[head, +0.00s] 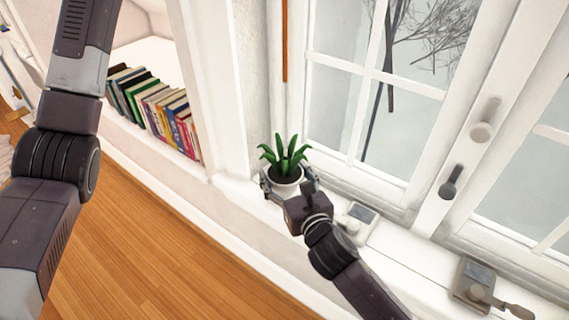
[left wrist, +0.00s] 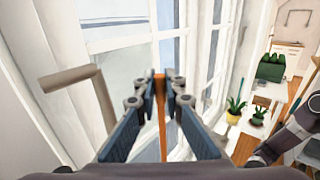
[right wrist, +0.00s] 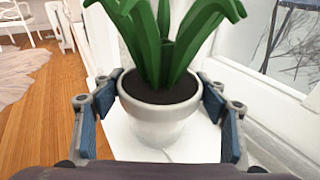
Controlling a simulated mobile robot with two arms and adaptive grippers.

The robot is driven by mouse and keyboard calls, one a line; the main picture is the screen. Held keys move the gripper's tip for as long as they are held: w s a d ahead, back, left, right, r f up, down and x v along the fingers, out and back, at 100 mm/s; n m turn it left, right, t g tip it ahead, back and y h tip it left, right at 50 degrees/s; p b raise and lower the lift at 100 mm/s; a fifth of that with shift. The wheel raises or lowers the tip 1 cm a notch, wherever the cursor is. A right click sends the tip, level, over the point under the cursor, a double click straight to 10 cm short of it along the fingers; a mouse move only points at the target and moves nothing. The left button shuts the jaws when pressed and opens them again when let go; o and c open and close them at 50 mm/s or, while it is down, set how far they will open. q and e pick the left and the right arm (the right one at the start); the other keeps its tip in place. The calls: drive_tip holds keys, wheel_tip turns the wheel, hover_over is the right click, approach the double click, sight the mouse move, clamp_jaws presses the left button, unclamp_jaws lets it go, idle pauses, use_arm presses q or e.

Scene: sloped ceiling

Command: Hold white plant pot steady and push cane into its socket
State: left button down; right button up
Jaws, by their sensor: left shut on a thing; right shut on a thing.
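The white plant pot (head: 284,187) stands on the white window sill with a green spiky plant (head: 285,155) in dark soil. My right gripper (head: 289,182) is shut on the pot, with a finger on either side; the right wrist view shows the pot (right wrist: 160,125) upright between the fingers. The cane (head: 285,40) is a thin orange-brown stick, upright at the top of the head view, its lower end above the plant and apart from it. In the left wrist view, my left gripper (left wrist: 160,88) is shut on the cane (left wrist: 161,125). I cannot make out the socket.
A window with grey handles (head: 484,120) rises behind the sill. A row of books (head: 155,105) stands at the left. Two potted plants (left wrist: 235,108) (left wrist: 258,115) show in the left wrist view.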

use_arm(q)
hover_over(284, 62)
drive_tip(key=shift+g, duration=0.3)
wheel_tip(284, 62, down, 13)
drive_tip(key=shift+w+r, duration=0.1)
drive_tip(key=shift+w, duration=0.05)
drive_tip(key=shift+f, duration=2.9)
drive_tip(key=shift+f, duration=2.85)
drive_tip(key=c, duration=2)
unclamp_jaws()
drive_tip(key=shift+o, duration=0.2)
drive_tip(key=shift+a, duration=0.1)
drive_tip(key=a, duration=1.2)
drive_tip(key=shift+s, duration=0.35)
